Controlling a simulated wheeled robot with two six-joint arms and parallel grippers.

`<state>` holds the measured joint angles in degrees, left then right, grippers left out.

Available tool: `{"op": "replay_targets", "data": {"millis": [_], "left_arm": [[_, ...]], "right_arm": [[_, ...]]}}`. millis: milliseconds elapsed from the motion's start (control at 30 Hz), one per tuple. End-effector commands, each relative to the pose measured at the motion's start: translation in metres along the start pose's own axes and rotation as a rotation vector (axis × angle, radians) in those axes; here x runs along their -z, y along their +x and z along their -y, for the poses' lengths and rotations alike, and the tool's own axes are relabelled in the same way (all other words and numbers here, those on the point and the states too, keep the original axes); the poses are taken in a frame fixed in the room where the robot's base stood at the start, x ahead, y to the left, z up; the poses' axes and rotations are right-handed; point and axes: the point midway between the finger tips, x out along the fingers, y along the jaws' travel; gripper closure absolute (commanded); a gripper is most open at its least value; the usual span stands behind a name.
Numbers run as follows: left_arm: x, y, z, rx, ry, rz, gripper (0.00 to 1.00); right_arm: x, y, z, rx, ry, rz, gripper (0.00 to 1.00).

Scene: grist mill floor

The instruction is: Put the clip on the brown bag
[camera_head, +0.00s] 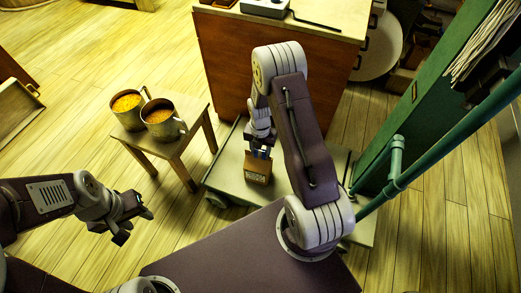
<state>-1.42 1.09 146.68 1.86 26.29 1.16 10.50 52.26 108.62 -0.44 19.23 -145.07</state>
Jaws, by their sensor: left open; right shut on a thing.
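A small brown bag (257,170) with dark lettering on its front is under my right gripper (260,153), at the middle of the view. The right gripper points down and its dark fingers are shut at the bag's upper part. I cannot tell whether the bag rests on the pale platform below or hangs just above it. No clip can be made out; the fingers hide the bag's top edge. My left gripper (136,215) is open and empty, above the floor at the lower left, well apart from the bag.
The pale low platform (226,178) lies under the bag. A wooden stool (173,150) with two metal mugs (128,108) (163,118) of orange contents stands to its left. A wooden cabinet (270,65) is behind. A green post and pipe (395,160) stand at right.

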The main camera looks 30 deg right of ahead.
Motion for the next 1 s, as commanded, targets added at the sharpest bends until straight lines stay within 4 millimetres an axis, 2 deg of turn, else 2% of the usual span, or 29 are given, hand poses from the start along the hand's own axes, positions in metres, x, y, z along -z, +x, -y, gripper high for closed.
{"op": "replay_targets", "data": {"millis": [700,733,800,1000], "left_arm": [[-0.0001,0.0012,0.0,0.0,0.0,0.0,0.59],[-0.0001,0.0012,0.0,0.0,0.0,0.0,0.59],[-0.0001,0.0013,0.0,0.0,0.0,0.0,0.59],[-0.0002,0.0014,0.0,0.0,0.0,0.0,0.59]], "right_arm": [[0.0,0.0059,0.0,0.0,0.0,0.0,0.91],[0.0001,0.006,0.0,0.0,0.0,0.0,0.5],[0.0002,0.0062,0.0,0.0,0.0,0.0,0.3],[0.0005,0.0065,0.0001,0.001,0.0,-0.001,0.3]]}}
